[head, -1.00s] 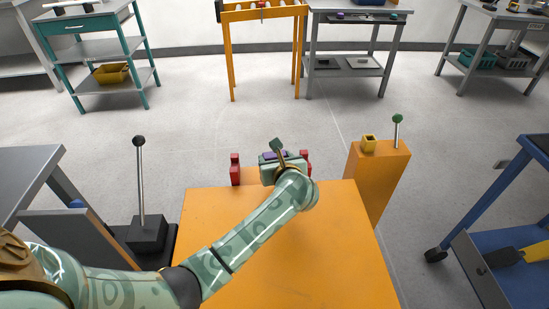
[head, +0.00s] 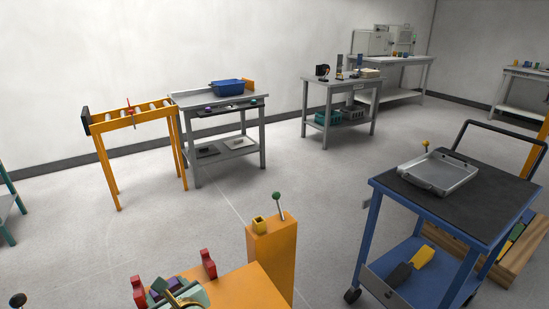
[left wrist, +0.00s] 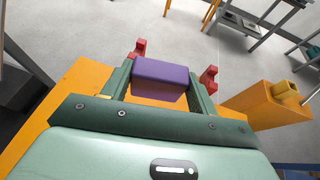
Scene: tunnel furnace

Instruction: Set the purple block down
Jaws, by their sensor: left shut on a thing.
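The purple block (left wrist: 160,78) sits between the two fingers of my left gripper (left wrist: 158,88) in the left wrist view, and the gripper is shut on it. In the head view the block (head: 157,293) shows only in part at the bottom edge, beside my left gripper (head: 165,291). It is over the far end of an orange table (head: 243,291), near two red posts (head: 208,264). Whether the block touches the table is hidden. My right gripper is in neither view.
An orange pedestal (head: 271,262) with a green-knobbed lever (head: 277,197) and a small yellow box (head: 259,225) stands right of the table. Open floor lies beyond.

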